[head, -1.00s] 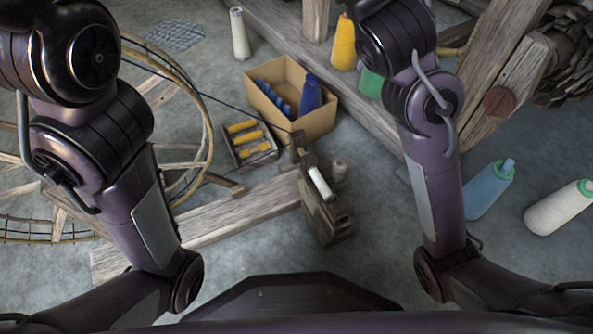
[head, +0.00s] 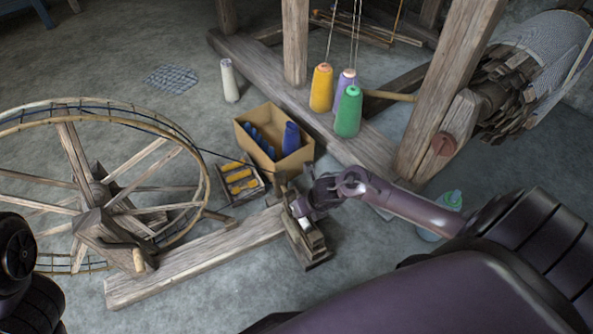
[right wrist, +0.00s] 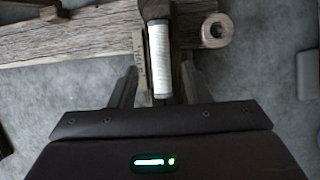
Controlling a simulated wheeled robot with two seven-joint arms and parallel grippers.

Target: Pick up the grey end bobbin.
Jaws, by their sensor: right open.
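A pale grey-white bobbin (right wrist: 160,62) sits lengthwise on the wooden bobbin winder, centred in the right wrist view. My right gripper (right wrist: 160,76) is open, with one dark finger on each side of the bobbin and its near end close to the palm. I cannot tell whether either finger touches it. My left gripper is out of view; only part of my left arm shows at the lower left.
A cardboard box (head: 245,143) with blue bobbins and a tray (head: 256,193) of yellow bobbins stand behind the winder. A spinning wheel (head: 100,190) is at left. Yellow (head: 321,90) and green (head: 348,112) cones stand by the loom frame. A short round wooden piece (right wrist: 216,30) is right of the bobbin.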

